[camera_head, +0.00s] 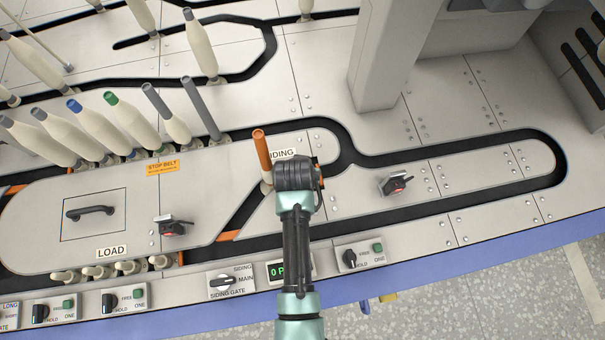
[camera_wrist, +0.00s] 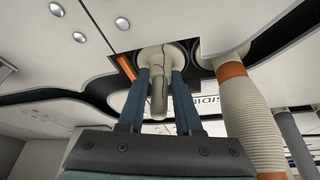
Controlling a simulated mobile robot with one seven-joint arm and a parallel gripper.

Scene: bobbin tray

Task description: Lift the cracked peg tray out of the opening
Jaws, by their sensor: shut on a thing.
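The cracked peg tray (camera_wrist: 174,50) shows in the wrist view as a pale round base with a short peg and a dark crack line. My gripper (camera_wrist: 160,75) has its two blue fingers on either side of the peg, shut on it. The tray's base lies against the dark track slot; I cannot tell whether it is clear of the opening. In the head view my wrist (camera_head: 297,178) hides the tray and the fingers, beside the SIDING label.
A tall bobbin with an orange band (camera_wrist: 232,70) stands close to the right of my fingers; its orange tip (camera_head: 262,150) shows in the head view. Several bobbins stand at upper left.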

